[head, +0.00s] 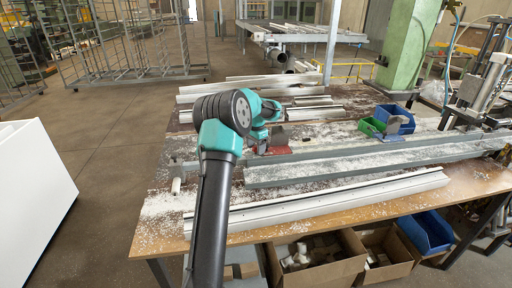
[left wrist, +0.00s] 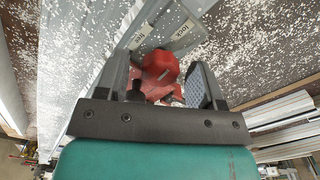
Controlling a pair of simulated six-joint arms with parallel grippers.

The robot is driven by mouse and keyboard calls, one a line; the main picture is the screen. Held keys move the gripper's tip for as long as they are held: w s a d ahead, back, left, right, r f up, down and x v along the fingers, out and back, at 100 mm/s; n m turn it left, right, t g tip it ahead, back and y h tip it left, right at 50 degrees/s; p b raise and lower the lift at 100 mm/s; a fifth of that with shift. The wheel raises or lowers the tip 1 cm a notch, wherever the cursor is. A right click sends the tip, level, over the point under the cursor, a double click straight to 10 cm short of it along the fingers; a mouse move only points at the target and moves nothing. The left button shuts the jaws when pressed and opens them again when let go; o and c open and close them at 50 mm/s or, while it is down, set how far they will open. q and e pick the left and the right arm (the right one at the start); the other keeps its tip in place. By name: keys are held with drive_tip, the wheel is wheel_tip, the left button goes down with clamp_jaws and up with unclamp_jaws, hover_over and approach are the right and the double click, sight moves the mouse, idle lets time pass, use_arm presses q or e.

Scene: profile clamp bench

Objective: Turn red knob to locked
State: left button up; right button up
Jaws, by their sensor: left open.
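The red knob (left wrist: 160,66) sits between the two fingers of my left gripper (left wrist: 158,76) in the left wrist view. The fingers stand apart on either side of it. I cannot tell whether either finger touches it. The knob itself is mostly hidden there by the gripper. My right gripper is not in view.
The bench (head: 160,206) is strewn with white chips. Long metal profiles (head: 340,197) lie along its front, more at the back. Cardboard boxes (head: 318,268) are below the bench.

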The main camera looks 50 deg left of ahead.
use_arm(q)
drive_tip(key=shift+c, duration=0.2)
drive_tip(key=c, duration=0.9)
drive_tip(key=shift+m, duration=0.8)
drive_tip(key=o, duration=0.9)
drive_tip(key=shift+o, duration=0.2)
drive_tip(key=shift+r, duration=0.1)
wheel_tip(320, 180, up, 17)
drive_tip(key=shift+r, duration=0.1)
